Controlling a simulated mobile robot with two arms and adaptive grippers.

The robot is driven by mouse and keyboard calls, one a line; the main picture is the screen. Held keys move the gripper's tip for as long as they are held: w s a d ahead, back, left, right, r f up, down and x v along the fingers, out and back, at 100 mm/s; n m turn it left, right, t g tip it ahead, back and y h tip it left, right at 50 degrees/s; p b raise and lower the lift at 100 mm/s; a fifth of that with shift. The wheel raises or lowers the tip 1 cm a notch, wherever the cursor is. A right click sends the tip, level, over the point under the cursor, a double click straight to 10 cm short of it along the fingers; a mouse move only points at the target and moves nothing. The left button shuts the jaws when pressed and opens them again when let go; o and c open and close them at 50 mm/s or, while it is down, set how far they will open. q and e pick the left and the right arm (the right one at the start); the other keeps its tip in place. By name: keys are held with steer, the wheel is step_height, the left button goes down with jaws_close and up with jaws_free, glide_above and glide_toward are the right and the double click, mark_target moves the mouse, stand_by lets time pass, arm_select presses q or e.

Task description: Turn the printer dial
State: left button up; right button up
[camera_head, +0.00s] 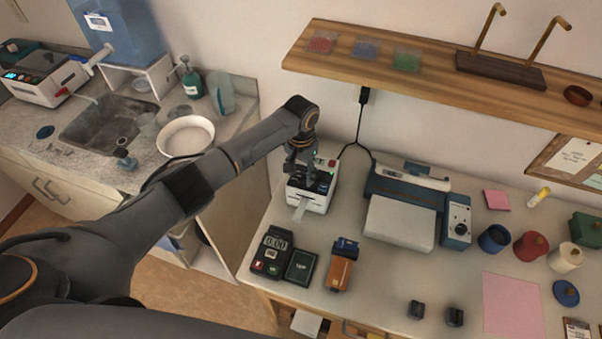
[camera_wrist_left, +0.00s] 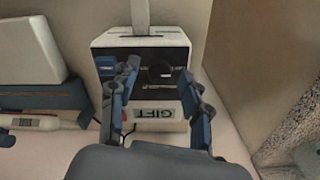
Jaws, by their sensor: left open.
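A small white printer (camera_head: 312,198) with a dark top panel stands at the back left of the worktable, a paper strip coming out of its front. In the left wrist view the printer (camera_wrist_left: 140,42) shows a display reading GIFT, upside down. A dark round dial (camera_wrist_left: 160,74) sits on its panel. My left gripper (camera_head: 303,163) is over the printer and partly covers it in the head view. In the wrist view the left gripper (camera_wrist_left: 158,88) is open, with the dial between its fingers' lines; I cannot tell whether they touch it. My right gripper is not in view.
A blue and white machine (camera_head: 400,222) with a control box stands right of the printer. A payment terminal (camera_head: 270,252) and an orange device (camera_head: 340,272) lie in front. A wooden shelf (camera_head: 420,75) hangs above. A black cable runs up behind the printer.

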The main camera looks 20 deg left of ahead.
mark_target(301, 177)
arm_select(q)
step_height(301, 177, up, 11)
steer(key=shift+r, duration=0.15)
stand_by(0.6)
